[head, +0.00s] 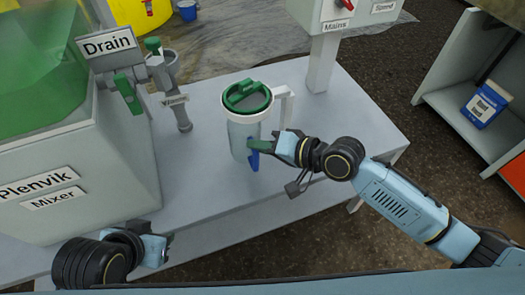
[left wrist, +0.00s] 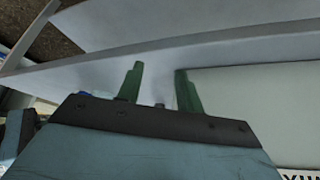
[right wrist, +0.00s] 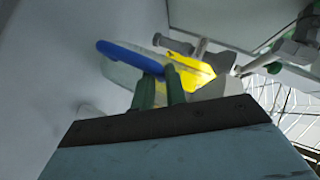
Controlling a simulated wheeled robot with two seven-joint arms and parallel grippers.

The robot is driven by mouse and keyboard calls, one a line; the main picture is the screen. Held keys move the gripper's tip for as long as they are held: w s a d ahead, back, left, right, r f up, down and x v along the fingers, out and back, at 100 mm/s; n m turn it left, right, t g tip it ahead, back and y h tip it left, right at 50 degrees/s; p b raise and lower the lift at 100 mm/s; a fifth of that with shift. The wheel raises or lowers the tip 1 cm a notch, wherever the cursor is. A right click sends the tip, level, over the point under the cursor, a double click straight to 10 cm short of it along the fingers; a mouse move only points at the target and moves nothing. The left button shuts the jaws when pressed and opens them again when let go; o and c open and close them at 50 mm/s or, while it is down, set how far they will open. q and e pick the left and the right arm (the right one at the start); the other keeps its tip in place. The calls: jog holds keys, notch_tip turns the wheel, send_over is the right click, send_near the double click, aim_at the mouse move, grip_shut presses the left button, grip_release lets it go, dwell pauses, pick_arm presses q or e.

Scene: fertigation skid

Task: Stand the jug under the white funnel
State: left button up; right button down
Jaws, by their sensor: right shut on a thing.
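In the right wrist view, the right fingers (right wrist: 160,90) are close together at the blue-edged jug (right wrist: 122,72). I cannot tell whether its base touches the bench.
The mixer tank (head: 95,160) stands left, with a drain valve (head: 128,93) and a grey pipe fitting (head: 177,100) beside it. A mains box (head: 340,15) on a post (head: 320,65) stands behind the jug. The bench (head: 205,185) is clear left of the jug.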

pick_arm(q)
jog(key=shift+w+d+r+t+h, duration=0.1)
jog(key=shift+w+d+r+t, duration=0.2)
jog(key=shift+w, duration=0.25)
jog(key=shift+w+d+r+t+h, duration=0.1)
jog(key=shift+w+d+r+t, duration=0.1)
jog(key=shift+w+t, duration=0.25)
jog(key=shift+w+d+r+t+h, duration=0.15)
jog(key=shift+w+r+t, duration=0.1)
jog(key=shift+w, duration=0.35)
pick_arm(e)
jog(key=shift+s+d+f, duration=0.1)
jog(key=shift+d+f, duration=0.1)
jog(key=shift+f, duration=0.45)
jog(key=c, duration=1.4)
grip_release()
jog(key=shift+f, duration=0.1)
jog(key=shift+c, duration=0.2)
pick_arm(q)
jog(key=shift+w, duration=0.1)
pick_arm(e)
jog(key=shift+d, duration=0.1)
